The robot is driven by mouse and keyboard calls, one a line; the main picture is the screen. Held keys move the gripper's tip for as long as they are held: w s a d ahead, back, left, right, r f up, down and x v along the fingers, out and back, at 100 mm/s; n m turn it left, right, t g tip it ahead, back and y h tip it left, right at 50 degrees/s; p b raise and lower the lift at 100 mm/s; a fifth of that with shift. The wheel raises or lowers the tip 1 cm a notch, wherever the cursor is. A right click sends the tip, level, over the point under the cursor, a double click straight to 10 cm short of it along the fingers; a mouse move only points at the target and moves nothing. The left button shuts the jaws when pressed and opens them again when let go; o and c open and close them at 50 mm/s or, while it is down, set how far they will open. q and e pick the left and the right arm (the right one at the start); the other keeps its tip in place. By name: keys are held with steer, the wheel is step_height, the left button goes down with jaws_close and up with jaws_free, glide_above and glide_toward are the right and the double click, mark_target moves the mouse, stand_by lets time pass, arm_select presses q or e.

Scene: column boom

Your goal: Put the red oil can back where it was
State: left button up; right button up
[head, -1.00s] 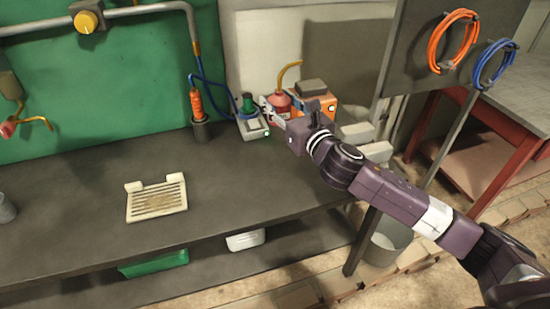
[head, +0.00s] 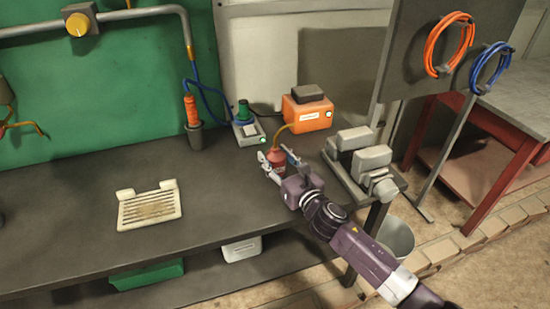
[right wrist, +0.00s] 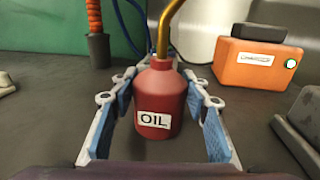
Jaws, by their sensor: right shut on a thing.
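The red oil can (head: 276,156) with a curved brass spout is at the right part of the dark workbench (head: 95,225), in front of the orange box. In the right wrist view the can (right wrist: 158,95) stands upright between the blue-padded fingers, its white OIL label facing the camera. My right gripper (head: 277,163) is shut on the can's body. Whether the can's base touches the bench or hangs just above it, I cannot tell. My left gripper is not in view.
An orange box (head: 308,110) stands behind the can, and a small device with a green knob (head: 246,128) to its left. A grey vise-like fixture (head: 362,160) is close on the right. A cream slotted tray (head: 150,206) lies at left. Bench between tray and can is clear.

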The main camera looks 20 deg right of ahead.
steer(key=shift+f, duration=0.15)
steer(key=o, duration=1.4)
steer(key=shift+r, duration=0.25)
steer(key=s, duration=0.3)
steer(key=s+d+b, duration=0.1)
steer(key=s, duration=0.3)
steer(key=s+d, duration=0.1)
steer(key=s, duration=0.2)
steer(key=shift+s+f, duration=0.1)
steer(key=shift+s, duration=0.3)
steer(key=shift+s+d, duration=0.15)
steer(key=shift+s, duration=0.4)
